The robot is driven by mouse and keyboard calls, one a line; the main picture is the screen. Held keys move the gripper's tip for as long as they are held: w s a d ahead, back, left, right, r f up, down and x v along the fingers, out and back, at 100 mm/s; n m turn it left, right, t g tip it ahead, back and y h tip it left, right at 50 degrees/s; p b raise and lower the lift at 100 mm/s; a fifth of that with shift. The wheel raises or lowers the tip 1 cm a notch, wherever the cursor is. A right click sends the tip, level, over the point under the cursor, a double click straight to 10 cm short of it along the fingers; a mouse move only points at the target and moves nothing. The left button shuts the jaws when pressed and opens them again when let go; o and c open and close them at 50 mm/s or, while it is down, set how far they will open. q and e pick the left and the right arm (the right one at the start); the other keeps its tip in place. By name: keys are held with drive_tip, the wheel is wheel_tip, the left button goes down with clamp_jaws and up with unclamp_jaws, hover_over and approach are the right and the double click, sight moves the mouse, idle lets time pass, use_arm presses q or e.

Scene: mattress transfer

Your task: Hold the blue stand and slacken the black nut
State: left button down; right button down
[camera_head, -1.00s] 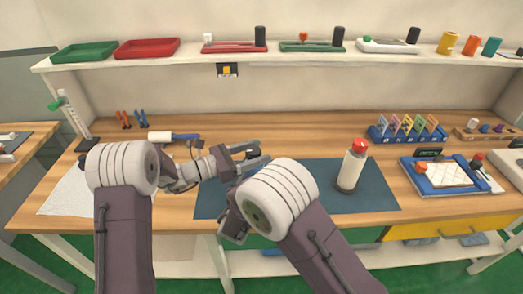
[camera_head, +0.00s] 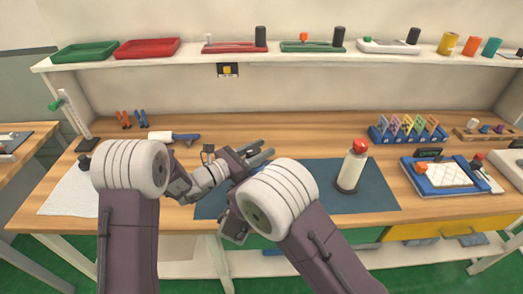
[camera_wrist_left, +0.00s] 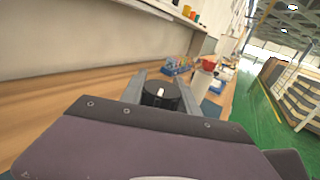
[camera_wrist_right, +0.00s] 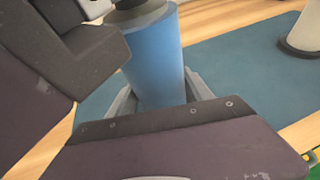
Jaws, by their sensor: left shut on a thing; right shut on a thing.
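The black nut (camera_wrist_left: 152,97), with a white mark on top, sits between the fingers of my left gripper (camera_wrist_left: 161,92) in the left wrist view. The left gripper also shows in the head view (camera_head: 265,157), above the blue mat, shut on the nut. The blue stand (camera_wrist_right: 156,62) is an upright cylinder in the right wrist view. My right gripper (camera_wrist_right: 160,98) is shut around it, one finger on each side. A dark part caps the stand at the top edge of that view.
A white bottle with a red cap (camera_head: 351,168) stands on the blue mat (camera_head: 378,190), right of my grippers. A blue tray (camera_head: 425,187) is farther right. A white and blue tool (camera_head: 174,137) lies behind my left arm.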

use_arm(q)
drive_tip(key=shift+n+t+y, duration=0.7)
drive_tip(key=shift+t+y, duration=0.1)
drive_tip(key=shift+t, duration=0.2)
drive_tip(key=shift+w+a+n, duration=0.2)
drive_tip(key=shift+n, duration=0.1)
drive_tip(key=c, duration=0.9)
unclamp_jaws()
drive_tip(key=v, duration=1.2)
drive_tip(key=shift+s+d, duration=0.15)
drive_tip(key=shift+r, duration=0.1)
